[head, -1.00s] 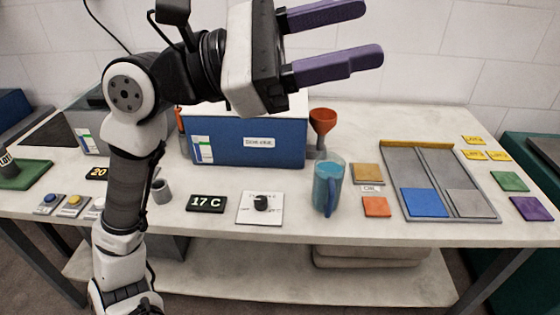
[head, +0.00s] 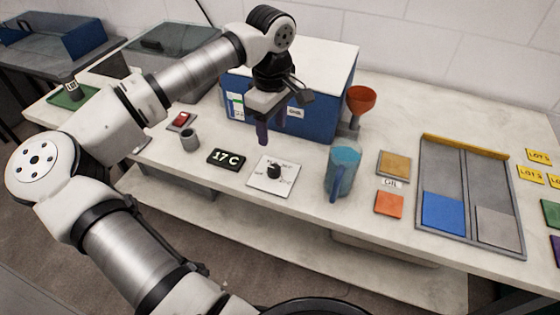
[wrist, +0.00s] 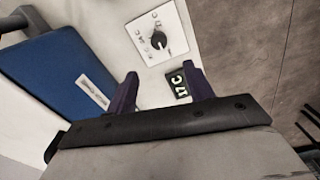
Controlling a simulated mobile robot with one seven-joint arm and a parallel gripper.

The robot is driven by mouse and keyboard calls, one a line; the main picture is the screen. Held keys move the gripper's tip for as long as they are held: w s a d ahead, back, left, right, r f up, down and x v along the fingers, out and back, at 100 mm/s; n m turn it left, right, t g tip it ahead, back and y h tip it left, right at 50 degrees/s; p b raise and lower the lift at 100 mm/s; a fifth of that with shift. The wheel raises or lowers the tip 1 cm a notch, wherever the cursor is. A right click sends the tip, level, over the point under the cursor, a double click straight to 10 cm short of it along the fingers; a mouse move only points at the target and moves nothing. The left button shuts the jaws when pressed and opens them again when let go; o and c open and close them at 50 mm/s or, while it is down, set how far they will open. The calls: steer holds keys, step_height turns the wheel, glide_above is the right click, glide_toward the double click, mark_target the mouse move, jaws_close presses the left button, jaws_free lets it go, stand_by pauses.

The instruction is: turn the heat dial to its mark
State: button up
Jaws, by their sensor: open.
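The heat dial is a black knob (head: 274,171) on a white square plate (head: 262,184) with printed marks, lying on the bench in the head view. The knob also shows in the wrist view (wrist: 158,40), on its plate near the top centre; its marks are too small to read. My gripper (head: 263,132) points down above the bench, behind and slightly left of the dial, apart from it. In the wrist view its two purple fingers (wrist: 160,85) are spread with nothing between them touching. A black display (head: 226,158) left of the plate reads 17 C.
A blue box (head: 325,120) with a white lid stands close behind my gripper. A blue jug (head: 342,170) stands right of the dial, with an orange funnel (head: 361,100) behind. A grey cup (head: 190,140) stands left. Bench in front of the plate is narrow.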

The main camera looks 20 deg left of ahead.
mark_target(274, 168)
step_height(274, 168, down, 13)
steer(key=p, duration=0.2)
steer(key=shift+p, duration=0.3)
steer(key=c, duration=1)
steer(key=shift+o, duration=0.2)
